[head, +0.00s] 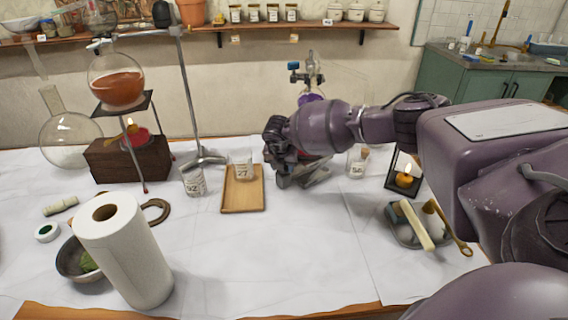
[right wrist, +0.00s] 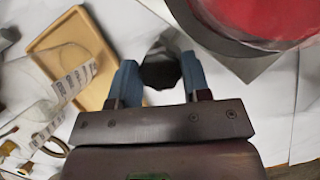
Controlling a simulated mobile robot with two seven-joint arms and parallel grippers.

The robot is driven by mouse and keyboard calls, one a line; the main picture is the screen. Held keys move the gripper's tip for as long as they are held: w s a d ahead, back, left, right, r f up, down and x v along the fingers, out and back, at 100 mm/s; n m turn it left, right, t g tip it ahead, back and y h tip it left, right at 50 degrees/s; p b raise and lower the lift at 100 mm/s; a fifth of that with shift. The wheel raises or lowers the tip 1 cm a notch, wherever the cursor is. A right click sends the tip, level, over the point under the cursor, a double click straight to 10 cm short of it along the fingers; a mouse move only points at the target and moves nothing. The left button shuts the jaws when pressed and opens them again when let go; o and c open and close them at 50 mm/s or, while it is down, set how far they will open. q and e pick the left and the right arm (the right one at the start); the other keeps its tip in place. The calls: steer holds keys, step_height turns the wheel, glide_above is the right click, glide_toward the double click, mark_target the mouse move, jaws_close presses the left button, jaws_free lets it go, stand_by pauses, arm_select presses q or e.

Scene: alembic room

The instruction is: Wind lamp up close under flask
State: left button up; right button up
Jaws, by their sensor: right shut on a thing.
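My right gripper (head: 286,172) is at the middle of the table. In the right wrist view its blue fingers (right wrist: 160,78) are shut on a dark knob (right wrist: 160,66). Beside the knob are a flat grey metal plate (right wrist: 222,45) and a round red body (right wrist: 265,15), which looks like the lamp's base. In the head view my arm mostly hides them; metal parts (head: 318,178) show below the gripper. A flask with purple liquid (head: 309,98) shows behind my wrist, its lower part hidden. The gap between lamp and flask cannot be seen. My left gripper is not in view.
A wooden tray (head: 242,204) with a glass stands just left of the gripper. At left, an orange-filled flask (head: 117,86) sits over another lamp on a wooden block (head: 128,160). The front middle is clear.

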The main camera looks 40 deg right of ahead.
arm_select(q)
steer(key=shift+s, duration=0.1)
arm_select(e)
steer(key=o, duration=0.9)
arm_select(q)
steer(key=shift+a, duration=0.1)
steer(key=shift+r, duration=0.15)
arm_select(e)
steer(key=shift+d+r, duration=0.1)
